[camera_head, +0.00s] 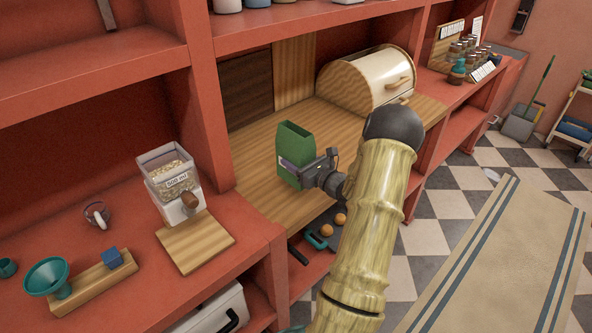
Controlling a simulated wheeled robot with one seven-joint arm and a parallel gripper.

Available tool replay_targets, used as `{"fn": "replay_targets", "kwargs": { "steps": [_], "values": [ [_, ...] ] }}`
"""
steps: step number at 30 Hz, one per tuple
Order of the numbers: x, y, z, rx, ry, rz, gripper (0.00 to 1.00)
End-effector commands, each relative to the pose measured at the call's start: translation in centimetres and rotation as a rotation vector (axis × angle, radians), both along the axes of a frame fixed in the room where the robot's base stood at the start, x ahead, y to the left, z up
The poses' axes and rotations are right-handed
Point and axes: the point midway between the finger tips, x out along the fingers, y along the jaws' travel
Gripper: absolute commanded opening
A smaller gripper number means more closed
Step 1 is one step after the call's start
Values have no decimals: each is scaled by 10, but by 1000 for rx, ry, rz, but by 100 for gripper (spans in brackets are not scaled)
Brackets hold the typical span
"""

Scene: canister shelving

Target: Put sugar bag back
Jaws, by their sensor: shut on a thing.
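A green upright bag (292,150) with a purple patch low on its side, seemingly the sugar bag, is at the middle of the camera_head view. My gripper (310,170) is shut on its lower right side. The bag is over the wooden counter (262,147) inside the red shelving bay. I cannot tell whether its bottom touches the counter. Its lower right part is hidden behind my gripper.
A roll-top bread box (370,78) stands behind on the right. A red upright panel (203,130) is left of the bag. Wooden counter around the bag is bare.

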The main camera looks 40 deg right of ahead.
Motion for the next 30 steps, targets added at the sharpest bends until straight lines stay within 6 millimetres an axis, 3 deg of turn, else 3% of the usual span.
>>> {"fn": "replay_targets", "kwargs": {
  "steps": [9, 21, 22, 24, 25, 30],
  "values": [
    [3, 4, -36, 2, -2, 8, 28],
    [3, 4, -42, 0, -2, 7, 28],
    [2, 4, -42, 1, 0, 7, 63],
    [2, 4, -42, 1, 0, 6, 77],
    [2, 4, -42, 1, 1, 6, 81],
    [2, 3, -41, 1, 1, 6, 81]
  ]
}}
